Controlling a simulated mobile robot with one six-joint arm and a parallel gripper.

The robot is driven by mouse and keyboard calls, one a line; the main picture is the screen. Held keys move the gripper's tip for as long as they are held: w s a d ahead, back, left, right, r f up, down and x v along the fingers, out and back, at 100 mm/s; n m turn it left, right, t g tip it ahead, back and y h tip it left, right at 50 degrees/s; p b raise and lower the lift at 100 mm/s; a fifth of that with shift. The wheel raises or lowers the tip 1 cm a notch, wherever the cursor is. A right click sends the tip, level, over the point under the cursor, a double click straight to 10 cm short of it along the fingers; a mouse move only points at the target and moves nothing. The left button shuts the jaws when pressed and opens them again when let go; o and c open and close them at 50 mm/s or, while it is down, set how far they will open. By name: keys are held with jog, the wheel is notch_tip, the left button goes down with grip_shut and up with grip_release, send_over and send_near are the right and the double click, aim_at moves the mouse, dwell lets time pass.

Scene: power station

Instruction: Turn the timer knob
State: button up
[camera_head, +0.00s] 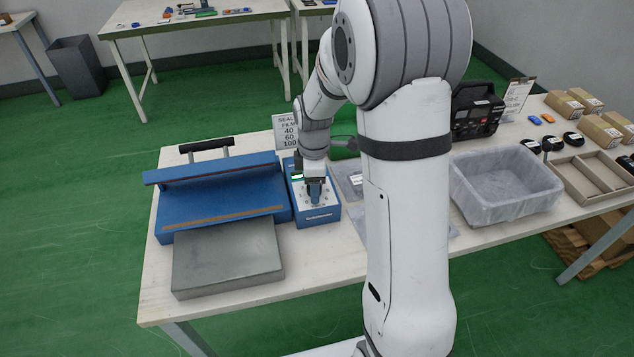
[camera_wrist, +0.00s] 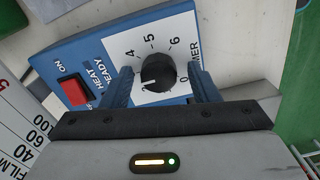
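The timer knob (camera_wrist: 158,72) is a round black dial with a white pointer line, on the white numbered plate of a blue control box (camera_head: 320,213). In the wrist view its pointer aims to the lower left, below the 4. My gripper (camera_wrist: 161,86) has its two blue fingers on either side of the knob, with a narrow gap visible on each side, so it looks open. In the head view my gripper (camera_head: 315,192) points down over the control box and hides the knob. The fingertips' exact depth beside the knob is unclear.
A red switch (camera_wrist: 75,90) sits on the box beside the dial. A blue sealer (camera_head: 215,195) with a grey plate (camera_head: 228,258) stands left of the box. A settings sign (camera_head: 286,131) stands behind it. A clear bin (camera_head: 505,185) is to the right.

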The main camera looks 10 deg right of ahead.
jog(key=shift+r, duration=0.1)
jog(key=shift+r, duration=0.35)
notch_tip(320, 180, up, 7)
jog(key=shift+f, duration=0.1)
dwell(0.5)
